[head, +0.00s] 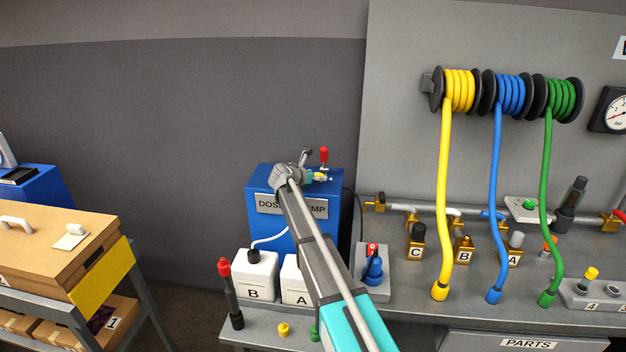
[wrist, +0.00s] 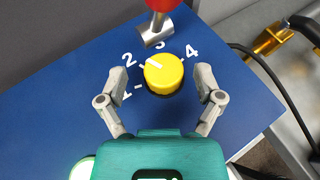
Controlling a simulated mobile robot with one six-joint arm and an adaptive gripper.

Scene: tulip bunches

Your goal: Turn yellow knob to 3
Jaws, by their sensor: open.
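The yellow knob (wrist: 165,75) sits on the blue top of the dosing pump (head: 261,181), with the numbers 1 to 4 around it. A white line on the knob points to the upper left, towards the 2. The 3 is partly hidden behind a metal lever. My gripper (wrist: 161,83) is open, with one finger on each side of the knob and a visible gap to each. In the head view my gripper (head: 309,177) is over the pump top, and the knob shows small beside it (head: 320,176).
A red-handled lever (head: 323,155) stands close behind the knob; its red part also shows in the wrist view (wrist: 160,4). White containers B (head: 255,277) and A (head: 292,280) stand before the pump. Yellow, blue and green hoses hang at the right.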

